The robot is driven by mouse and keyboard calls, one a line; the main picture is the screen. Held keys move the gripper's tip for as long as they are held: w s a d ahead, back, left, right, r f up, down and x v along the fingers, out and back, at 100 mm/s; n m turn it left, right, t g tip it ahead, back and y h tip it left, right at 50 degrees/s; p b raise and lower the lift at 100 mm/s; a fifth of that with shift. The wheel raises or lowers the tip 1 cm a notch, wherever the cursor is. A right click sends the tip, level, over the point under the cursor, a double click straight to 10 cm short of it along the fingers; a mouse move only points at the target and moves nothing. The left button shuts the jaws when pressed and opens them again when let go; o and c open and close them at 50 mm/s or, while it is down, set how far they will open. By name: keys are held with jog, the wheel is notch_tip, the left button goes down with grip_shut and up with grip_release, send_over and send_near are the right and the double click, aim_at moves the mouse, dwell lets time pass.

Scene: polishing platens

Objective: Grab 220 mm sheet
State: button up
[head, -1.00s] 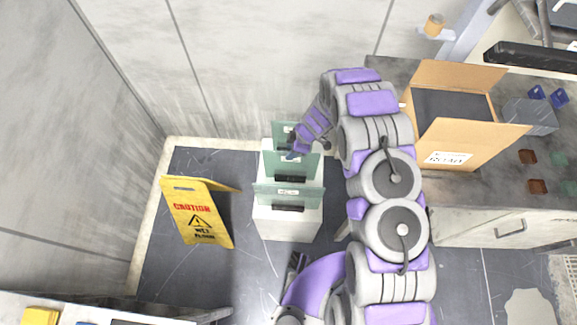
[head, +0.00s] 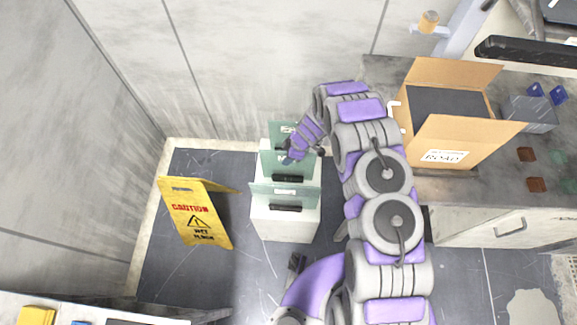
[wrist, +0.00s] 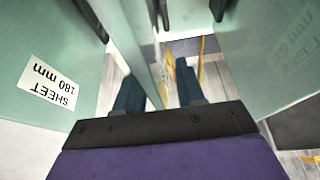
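Three greenish glass sheets stand one behind another on a white stepped stand (head: 286,227): a front sheet (head: 304,197), a middle sheet (head: 307,169) and a back sheet (head: 277,133). Their labels are too small to read in the head view. My gripper (head: 289,159) is at the top of the middle sheet. In the wrist view my gripper (wrist: 158,88) is open, its two dark fingers on either side of a sheet (wrist: 150,48) seen nearly edge-on. A sheet labelled 180 mm (wrist: 35,35) is at left. Another sheet (wrist: 265,55) at right has a faint reversed label.
A yellow wet-floor sign (head: 198,213) stands left of the stand. A counter (head: 470,212) with an open cardboard box (head: 450,142) is at right. Walls are behind and left. Bare floor lies in front of the stand.

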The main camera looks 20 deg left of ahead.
jog(key=shift+a+f, duration=0.4)
jog(key=shift+a, duration=0.25)
jog(key=shift+d+r, duration=0.1)
jog(key=shift+d, duration=0.4)
jog(key=c, duration=0.6)
jog(key=shift+s+a, duration=0.1)
jog(key=shift+a, duration=0.2)
grip_shut()
jog(key=shift+d, duration=0.15)
